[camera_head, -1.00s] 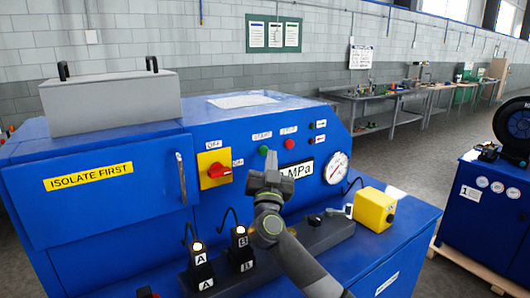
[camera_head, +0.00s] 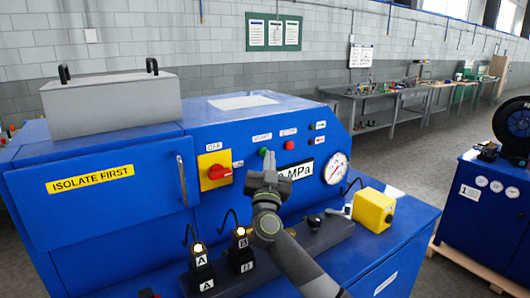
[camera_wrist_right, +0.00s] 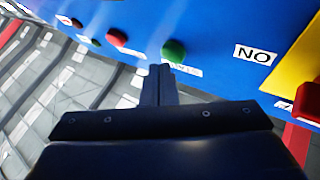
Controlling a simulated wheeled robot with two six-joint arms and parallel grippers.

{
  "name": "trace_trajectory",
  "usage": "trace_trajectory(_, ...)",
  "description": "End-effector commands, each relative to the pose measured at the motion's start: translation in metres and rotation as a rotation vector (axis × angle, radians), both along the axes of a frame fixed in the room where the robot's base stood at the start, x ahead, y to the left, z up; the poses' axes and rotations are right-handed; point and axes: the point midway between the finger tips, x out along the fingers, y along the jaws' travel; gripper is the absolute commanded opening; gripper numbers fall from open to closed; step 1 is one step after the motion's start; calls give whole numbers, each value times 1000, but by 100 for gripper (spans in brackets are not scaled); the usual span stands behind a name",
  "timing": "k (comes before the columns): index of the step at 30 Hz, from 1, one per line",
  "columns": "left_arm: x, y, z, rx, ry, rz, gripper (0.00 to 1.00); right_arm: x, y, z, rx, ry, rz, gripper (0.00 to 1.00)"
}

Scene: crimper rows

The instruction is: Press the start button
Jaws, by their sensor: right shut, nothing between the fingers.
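The green start button (camera_head: 262,151) sits on the blue machine's sloped front panel, left of a red button (camera_head: 289,145). My right gripper (camera_head: 268,160) is shut and empty, with its fingertips just in front of the panel and close to the green button. In the right wrist view the green button (camera_wrist_right: 174,50) is just beyond the closed fingertips (camera_wrist_right: 160,69). A narrow gap seems to show, but I cannot tell for sure whether they touch. The button's label is partly hidden by the fingers there. My left gripper is not in view.
A red rotary switch (camera_head: 219,172) on a yellow plate lies left of the button. A pressure gauge (camera_head: 335,168) and a display (camera_head: 298,170) lie right. Lit A and B units (camera_head: 199,262) and a yellow box (camera_head: 374,210) stand on the lower deck.

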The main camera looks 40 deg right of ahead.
Motion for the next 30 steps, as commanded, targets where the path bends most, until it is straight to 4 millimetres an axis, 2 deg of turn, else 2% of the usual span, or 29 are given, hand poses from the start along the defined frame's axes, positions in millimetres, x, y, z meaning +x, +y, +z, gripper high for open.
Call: trace_trajectory(30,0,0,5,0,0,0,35,10,-1,0,1,1,-1,0)
